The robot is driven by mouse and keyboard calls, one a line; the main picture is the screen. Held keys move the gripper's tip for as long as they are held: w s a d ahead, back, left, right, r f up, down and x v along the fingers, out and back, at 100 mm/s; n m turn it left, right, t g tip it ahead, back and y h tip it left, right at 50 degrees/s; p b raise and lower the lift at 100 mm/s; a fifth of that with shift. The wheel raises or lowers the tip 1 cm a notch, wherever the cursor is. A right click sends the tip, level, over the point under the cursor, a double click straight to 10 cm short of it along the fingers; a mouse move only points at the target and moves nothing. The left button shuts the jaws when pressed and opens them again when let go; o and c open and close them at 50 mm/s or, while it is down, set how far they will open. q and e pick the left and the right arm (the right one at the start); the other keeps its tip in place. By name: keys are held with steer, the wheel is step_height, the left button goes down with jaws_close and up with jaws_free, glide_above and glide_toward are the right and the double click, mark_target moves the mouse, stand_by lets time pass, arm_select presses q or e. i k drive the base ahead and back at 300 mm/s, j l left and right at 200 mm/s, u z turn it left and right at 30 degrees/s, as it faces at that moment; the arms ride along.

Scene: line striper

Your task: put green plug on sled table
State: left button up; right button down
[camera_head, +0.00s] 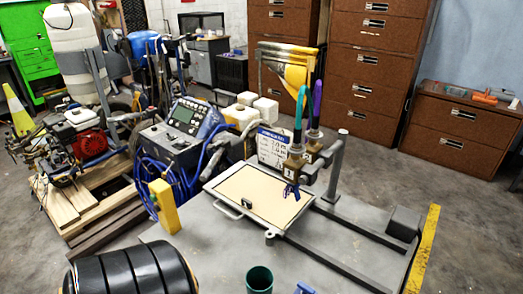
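The sled table (240,187) is a flat tan panel in a light metal frame with a handle at its left, on the grey bench. A small black block (247,204) sits on its near left part. A teal curved hose or handle (301,105) rises from a brass block (294,168) at the table's far right edge, with a similar purple one (317,100) beside it. A dark green cylinder (259,279) stands at the bench's near edge, apart from the sled table. I cannot tell which green item is the plug. Neither of my grippers shows.
Two dark rails (345,262) run from the sled table towards a dark grey block (404,224). A yellow box (164,206) stands left of it. Black ribbed cylinders (130,272) fill the lower left. A dark blue clip-like item (291,190) is at the table's right edge.

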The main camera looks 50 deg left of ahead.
mark_target(217, 260)
steer(key=k+j+u, duration=0.1)
steer(key=j+u, duration=0.65)
steer(key=j, duration=0.15)
steer(key=j+u, duration=0.4)
steer(key=k+j, duration=0.05)
steer(key=j, duration=0.05)
